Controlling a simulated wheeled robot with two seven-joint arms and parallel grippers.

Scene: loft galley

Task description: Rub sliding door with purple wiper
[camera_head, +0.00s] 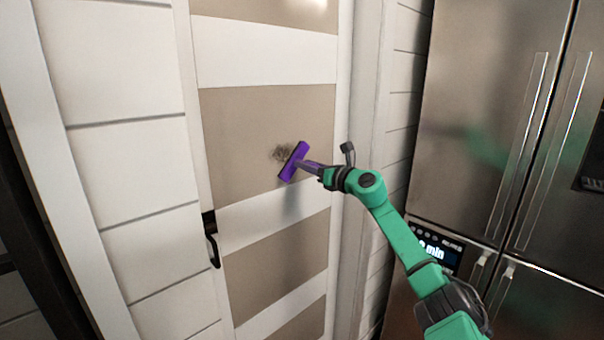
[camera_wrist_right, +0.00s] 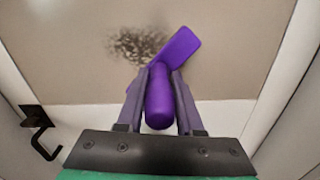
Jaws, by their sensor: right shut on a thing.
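The purple wiper (camera_head: 295,161) is held by its handle in my right gripper (camera_head: 322,172), which is shut on it. In the right wrist view the wiper's handle (camera_wrist_right: 159,98) lies between the two fingers of the gripper (camera_wrist_right: 160,90), and its head (camera_wrist_right: 178,52) is tilted. The sliding door (camera_head: 265,110) has beige panels and white bands. A dark smudge (camera_head: 281,153) is on a beige panel, just left of the wiper head and partly behind it. The smudge also shows in the right wrist view (camera_wrist_right: 136,45). I cannot tell whether the head touches the door. My left gripper is not in view.
A black door handle (camera_head: 213,241) sticks out at the door's left edge, below the wiper's height. A white plank wall (camera_head: 125,130) stands to the left. A steel fridge (camera_head: 480,110) stands close on the right, beside my right arm.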

